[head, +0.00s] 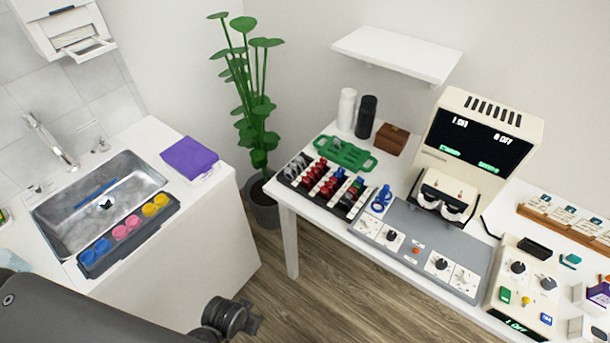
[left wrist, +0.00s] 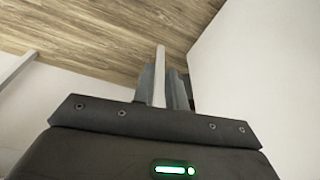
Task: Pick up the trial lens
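A blue ring-shaped lens with a handle (head: 380,200) stands on the white table, right of the lens rack. The black rack (head: 325,188) holds several lenses with red, black, blue and pale rims. I cannot tell which one is the trial lens. My left gripper (left wrist: 162,85) shows in the left wrist view over the wood floor, well away from the lenses. Its dark fingers are close together with a pale strip between them; I cannot tell whether that strip is held or lies behind. In the head view only dark arm parts of mine show at the bottom left. My right gripper is out of view.
A grey console (head: 420,252) and a cream display machine (head: 483,140) stand right of the rack. A green tray (head: 345,154), bottles and a brown box (head: 391,140) are behind. A sink counter (head: 185,245) is at left, with a plant (head: 258,125) between.

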